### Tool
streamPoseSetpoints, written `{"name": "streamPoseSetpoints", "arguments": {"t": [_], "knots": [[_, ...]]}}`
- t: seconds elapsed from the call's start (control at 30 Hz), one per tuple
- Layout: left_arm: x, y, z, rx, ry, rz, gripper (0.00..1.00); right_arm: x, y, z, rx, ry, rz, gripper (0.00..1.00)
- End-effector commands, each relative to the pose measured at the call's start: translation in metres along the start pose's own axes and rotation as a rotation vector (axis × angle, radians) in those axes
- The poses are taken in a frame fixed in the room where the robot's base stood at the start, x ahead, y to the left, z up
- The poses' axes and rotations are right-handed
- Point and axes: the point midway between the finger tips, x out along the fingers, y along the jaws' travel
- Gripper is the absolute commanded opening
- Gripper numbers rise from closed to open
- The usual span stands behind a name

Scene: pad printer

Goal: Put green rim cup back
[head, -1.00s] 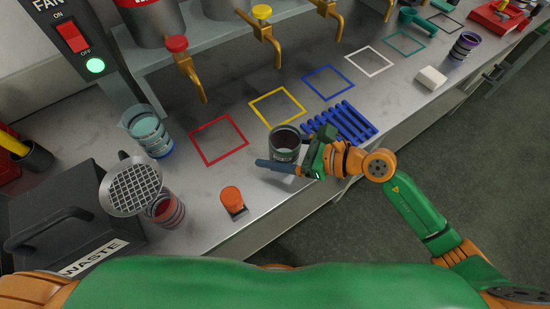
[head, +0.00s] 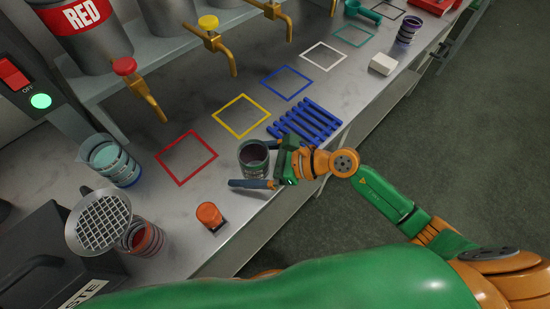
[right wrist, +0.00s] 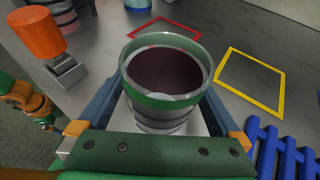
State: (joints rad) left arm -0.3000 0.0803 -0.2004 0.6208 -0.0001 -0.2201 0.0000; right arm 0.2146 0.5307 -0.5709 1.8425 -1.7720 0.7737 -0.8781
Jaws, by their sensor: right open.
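The green rim cup (right wrist: 165,85) stands upright in the right wrist view, with dark reddish contents or interior and a clear upper wall. In the head view the cup (head: 254,157) stands on the bench near its front edge. My right gripper (head: 258,166) is open, with one finger on each side of the cup. In the right wrist view the gripper (right wrist: 160,108) has its blue-grey fingers flanking the cup; I cannot tell whether they touch it. A pale patch shows under the cup. My left gripper is not in the head view.
Red (head: 187,180), yellow (head: 214,130) and blue (head: 260,82) outlined squares on the bench are empty. A blue slatted rack (head: 305,121) lies right of the cup. An orange-capped object (head: 210,215), a strainer (head: 98,220) and a cup with greenish contents (head: 112,160) stand left.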

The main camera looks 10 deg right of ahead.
Motion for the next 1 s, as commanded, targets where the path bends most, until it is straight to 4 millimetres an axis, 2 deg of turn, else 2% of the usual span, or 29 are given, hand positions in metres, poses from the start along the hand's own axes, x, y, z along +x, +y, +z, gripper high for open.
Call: {"name": "streamPoseSetpoints", "arguments": {"t": [0.07, 0.4, 0.5, 0.67, 1.0], "knots": [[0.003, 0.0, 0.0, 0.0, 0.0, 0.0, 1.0, -0.011, -0.001, -0.003, -0.001, 0.004, -0.003, 1.0], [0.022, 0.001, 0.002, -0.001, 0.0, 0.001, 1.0, -0.089, 0.001, -0.005, -0.003, 0.009, 0.001, 1.0], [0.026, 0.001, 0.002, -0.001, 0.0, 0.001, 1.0, -0.106, 0.0, -0.005, 0.002, 0.007, -0.002, 1.0], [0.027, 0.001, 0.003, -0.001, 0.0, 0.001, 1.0, -0.118, 0.0, -0.001, -0.001, 0.003, 0.001, 1.0], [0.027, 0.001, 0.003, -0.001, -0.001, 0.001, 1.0, -0.118, 0.0, 0.0, -0.001, 0.001, 0.001, 1.0]]}}
